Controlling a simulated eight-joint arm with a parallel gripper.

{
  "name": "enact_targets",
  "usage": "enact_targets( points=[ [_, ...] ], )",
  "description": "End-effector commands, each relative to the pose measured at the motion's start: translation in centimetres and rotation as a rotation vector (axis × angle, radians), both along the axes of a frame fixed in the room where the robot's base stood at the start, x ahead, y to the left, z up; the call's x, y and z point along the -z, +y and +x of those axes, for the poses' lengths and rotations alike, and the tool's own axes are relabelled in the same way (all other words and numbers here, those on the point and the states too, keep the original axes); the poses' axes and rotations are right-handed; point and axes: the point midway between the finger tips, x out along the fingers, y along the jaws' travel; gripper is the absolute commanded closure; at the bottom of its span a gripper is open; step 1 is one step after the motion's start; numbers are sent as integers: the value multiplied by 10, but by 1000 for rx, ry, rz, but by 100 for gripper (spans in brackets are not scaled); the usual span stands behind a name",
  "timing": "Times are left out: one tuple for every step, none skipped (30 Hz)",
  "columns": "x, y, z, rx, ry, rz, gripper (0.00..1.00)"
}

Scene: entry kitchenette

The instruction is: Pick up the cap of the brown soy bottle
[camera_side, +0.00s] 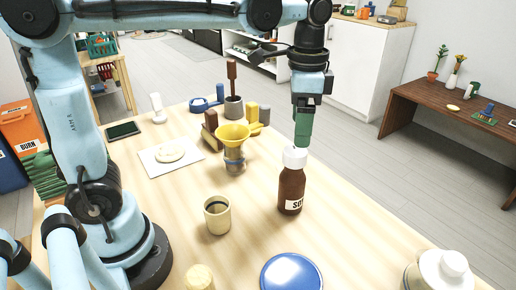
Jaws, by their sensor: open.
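The brown soy bottle (291,190) stands upright on the wooden table, right of the middle, with a white label near its base. Its white cap (295,157) sits on top of the neck. My gripper (302,142) points down directly above the cap, its green fingers close to the cap's top. One finger hides the other from this side, and I cannot tell whether they touch the cap. The gripper is open, and nothing shows held in it.
A yellow funnel on a jar (233,135) stands left of the bottle. A beige cup (217,214) is at the front left of it. A blue round lid (291,273) lies in front, and a white-lidded jar (440,270) stands front right. The table right of the bottle is clear.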

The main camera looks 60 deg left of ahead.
Motion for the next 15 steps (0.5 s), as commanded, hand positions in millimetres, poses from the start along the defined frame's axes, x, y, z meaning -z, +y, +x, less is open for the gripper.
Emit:
enact_targets(
  points=[
    [-15,0,-1,-40,0,0,17],
    [-24,0,-1,-65,0,0,17],
    [-33,1,-3,-97,0,0,17],
    [-40,1,-3,-118,0,0,17],
    [-46,1,-4,-136,0,0,17],
    [-53,1,-6,-157,0,0,17],
    [-56,1,-7,-170,0,0,17],
    [-59,2,-7,-180,0,0,17],
    [-61,2,-8,-189,0,0,17],
    [-62,2,-8,-195,0,0,17],
    [-61,2,-9,-198,0,0,17],
    [-58,2,-9,-200,0,0,17],
    [-55,2,-9,-201,0,0,17],
    [-51,2,-9,-200,0,0,17],
    [-45,2,-9,-200,0,0,17]
  ],
)
